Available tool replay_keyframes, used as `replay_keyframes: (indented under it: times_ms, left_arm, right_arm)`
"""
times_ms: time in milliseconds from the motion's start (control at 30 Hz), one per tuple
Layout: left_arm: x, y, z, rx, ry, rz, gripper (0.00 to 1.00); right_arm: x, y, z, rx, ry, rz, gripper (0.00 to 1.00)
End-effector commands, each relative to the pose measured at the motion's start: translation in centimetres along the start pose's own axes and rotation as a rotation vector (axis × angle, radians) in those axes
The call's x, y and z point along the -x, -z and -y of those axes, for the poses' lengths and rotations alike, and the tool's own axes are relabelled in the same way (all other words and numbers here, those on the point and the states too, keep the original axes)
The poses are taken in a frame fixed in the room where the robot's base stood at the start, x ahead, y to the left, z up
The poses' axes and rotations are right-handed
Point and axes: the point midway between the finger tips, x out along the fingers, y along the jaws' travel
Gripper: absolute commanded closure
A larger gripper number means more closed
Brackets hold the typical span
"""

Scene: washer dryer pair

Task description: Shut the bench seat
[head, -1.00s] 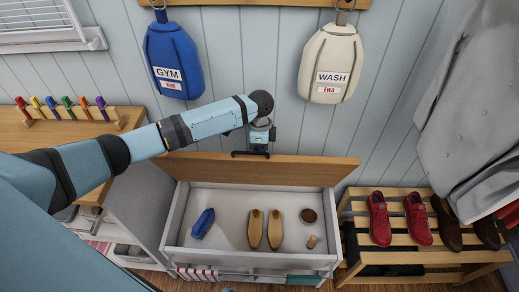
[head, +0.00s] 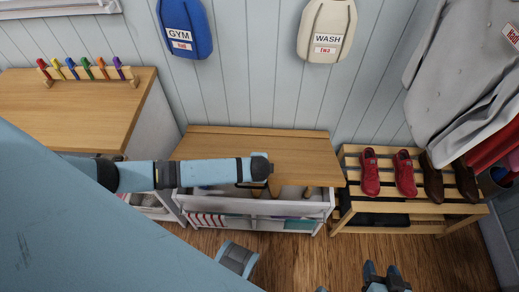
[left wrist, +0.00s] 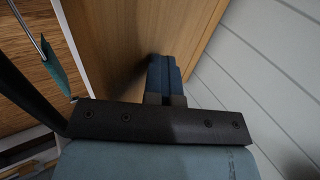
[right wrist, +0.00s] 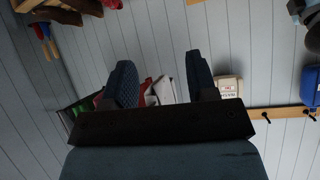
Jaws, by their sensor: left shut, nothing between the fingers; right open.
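The bench seat's wooden lid (head: 255,149) is tilted low over the white bench box (head: 322,206), with a gap at its front edge. Tan shoes and other contents show partly in that gap. My left arm reaches across the lid's front edge in the head view, where its fingertips are hard to see. In the left wrist view my left gripper (left wrist: 166,70) is shut and empty, its fingers close against the wooden lid; contact is unclear. My right gripper (head: 386,275) is open and empty, low in front of the shoe rack; its spread fingers show in the right wrist view (right wrist: 160,72).
A slatted shoe rack (head: 400,218) with red and brown shoes stands right of the bench. A wooden-topped cabinet (head: 90,105) with colored pegs stands left. Bags (head: 326,28) and coats (head: 455,85) hang on the wall. The floor (head: 300,258) in front is clear.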

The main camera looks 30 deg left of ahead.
Motion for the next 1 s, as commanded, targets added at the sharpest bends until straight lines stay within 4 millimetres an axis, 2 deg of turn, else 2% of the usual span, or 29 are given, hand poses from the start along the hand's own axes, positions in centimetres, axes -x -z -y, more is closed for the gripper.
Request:
replay_keyframes:
  times_ms: [33,100,233,400,700,1000]
  left_arm:
    - [-1.1,0.0,-2.0,-0.003,0.033,0.001,1.00]
    - [-2.1,-0.1,-3.4,-0.003,0.097,0.002,1.00]
    - [-3.8,-0.1,-5.4,-0.001,0.197,0.003,1.00]
    - [-5.9,-0.1,-7.4,0.000,0.192,0.004,1.00]
    - [-8.0,-0.1,-9.2,0.000,0.193,0.004,1.00]
    - [-8.6,-0.1,-9.7,-0.001,0.191,0.003,1.00]
  right_arm:
    - [-0.4,-0.3,0.0,0.002,0.000,-0.006,0.47]
    - [-0.5,-0.2,0.0,0.006,0.000,-0.018,0.47]
    - [-0.8,0.0,0.1,0.013,0.002,-0.038,0.47]
    - [-1.1,-0.1,0.2,0.024,0.003,-0.052,0.47]
    - [-1.1,-0.3,0.3,0.024,0.010,-0.061,0.47]
    - [-1.1,-0.2,0.4,0.022,0.013,-0.066,0.47]
